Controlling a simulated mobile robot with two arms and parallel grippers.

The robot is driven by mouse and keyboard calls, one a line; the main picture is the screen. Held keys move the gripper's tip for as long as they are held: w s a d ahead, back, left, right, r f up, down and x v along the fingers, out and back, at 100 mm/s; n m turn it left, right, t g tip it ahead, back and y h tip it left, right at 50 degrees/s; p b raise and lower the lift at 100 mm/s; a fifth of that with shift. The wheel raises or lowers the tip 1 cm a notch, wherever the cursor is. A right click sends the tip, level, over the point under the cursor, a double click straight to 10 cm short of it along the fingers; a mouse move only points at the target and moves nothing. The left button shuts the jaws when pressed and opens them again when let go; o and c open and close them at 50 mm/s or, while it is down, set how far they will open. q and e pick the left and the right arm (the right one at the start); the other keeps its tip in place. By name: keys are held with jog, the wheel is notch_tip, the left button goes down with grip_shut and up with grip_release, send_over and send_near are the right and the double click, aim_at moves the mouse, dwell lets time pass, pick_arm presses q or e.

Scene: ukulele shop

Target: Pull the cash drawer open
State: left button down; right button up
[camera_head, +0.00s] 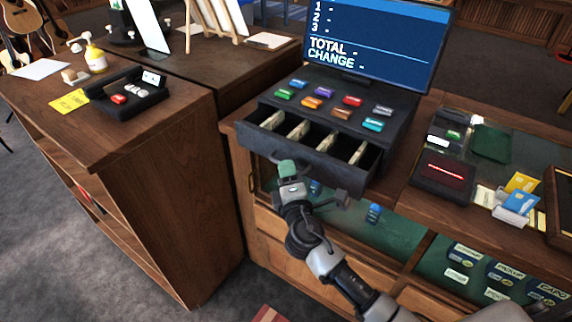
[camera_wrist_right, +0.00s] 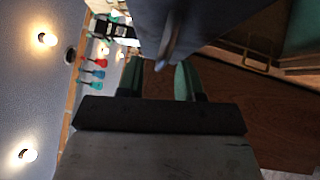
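The cash drawer (camera_head: 300,157) stands pulled out from the dark register (camera_head: 340,112), its compartments showing from above, with notes in several of them. My right gripper (camera_head: 288,172) is at the drawer's front face, left of its middle. In the right wrist view, its two green fingertips (camera_wrist_right: 160,80) are apart, and a dark handle (camera_wrist_right: 170,42) reaches down between them without clear contact. My left gripper is not in view.
A monitor (camera_head: 375,42) stands behind the register. A glass-topped counter (camera_head: 490,144) with a card reader (camera_head: 444,174) and cards lies to the right.

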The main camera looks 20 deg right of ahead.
jog(key=shift+w, duration=0.85)
jog(key=shift+r, duration=0.1)
jog(key=shift+c, duration=0.5)
grip_shut()
jog(key=shift+s, duration=0.1)
